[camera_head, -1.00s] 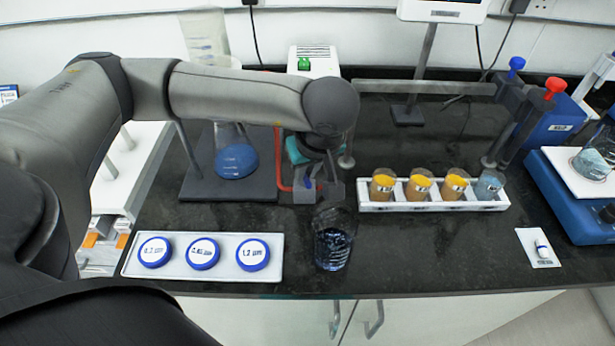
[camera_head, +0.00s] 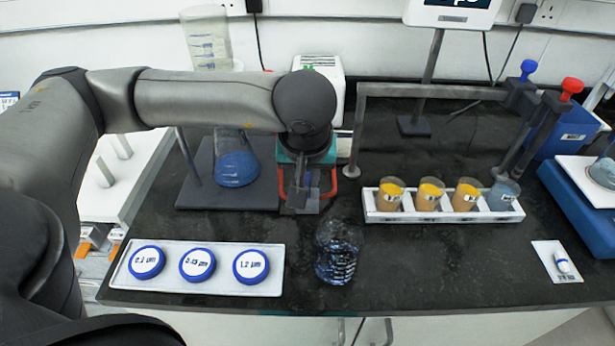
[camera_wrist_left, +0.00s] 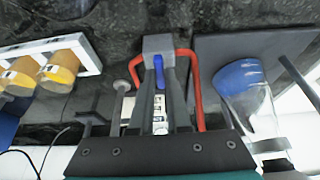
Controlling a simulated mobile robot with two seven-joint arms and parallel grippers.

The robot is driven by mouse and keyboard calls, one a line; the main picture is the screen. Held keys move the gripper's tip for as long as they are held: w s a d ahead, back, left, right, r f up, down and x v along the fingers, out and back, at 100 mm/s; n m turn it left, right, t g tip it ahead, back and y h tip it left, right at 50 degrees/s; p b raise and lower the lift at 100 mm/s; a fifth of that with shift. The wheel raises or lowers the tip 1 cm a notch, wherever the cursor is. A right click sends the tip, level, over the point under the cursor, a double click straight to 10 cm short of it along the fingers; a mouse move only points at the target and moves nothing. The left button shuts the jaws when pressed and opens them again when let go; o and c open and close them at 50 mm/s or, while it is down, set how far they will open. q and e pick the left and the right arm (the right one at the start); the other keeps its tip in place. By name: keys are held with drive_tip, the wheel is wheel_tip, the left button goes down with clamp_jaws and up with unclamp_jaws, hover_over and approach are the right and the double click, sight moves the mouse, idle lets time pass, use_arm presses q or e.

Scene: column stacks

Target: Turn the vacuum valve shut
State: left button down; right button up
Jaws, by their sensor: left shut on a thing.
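The vacuum valve is a small grey block (camera_wrist_left: 158,43) with a blue handle (camera_wrist_left: 158,74), in the left wrist view. Red tubing (camera_wrist_left: 196,88) runs from both sides of it. In the head view the valve block (camera_head: 300,209) stands on the bench, right of the blue-filled flask, partly covered by my gripper. My left gripper (camera_wrist_left: 160,82) reaches the valve with its two dark fingers either side of the blue handle, shut on it. It also shows in the head view (camera_head: 306,190). My right gripper is in neither view.
A flask of blue liquid (camera_head: 236,168) on a dark stand base is close left. A glass beaker (camera_head: 338,262) stands in front. A rack of orange-filled cups (camera_head: 440,217) is right, and a tray of blue-rimmed discs (camera_head: 120,283) is front left. The white pump box (camera_head: 330,68) is behind.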

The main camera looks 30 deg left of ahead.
use_arm(q)
drive_tip(key=c, duration=0.9)
unclamp_jaws()
drive_tip(key=p+v, duration=0.2)
drive_tip(key=v, duration=1.3)
drive_tip(key=shift+s+d+r, duration=0.1)
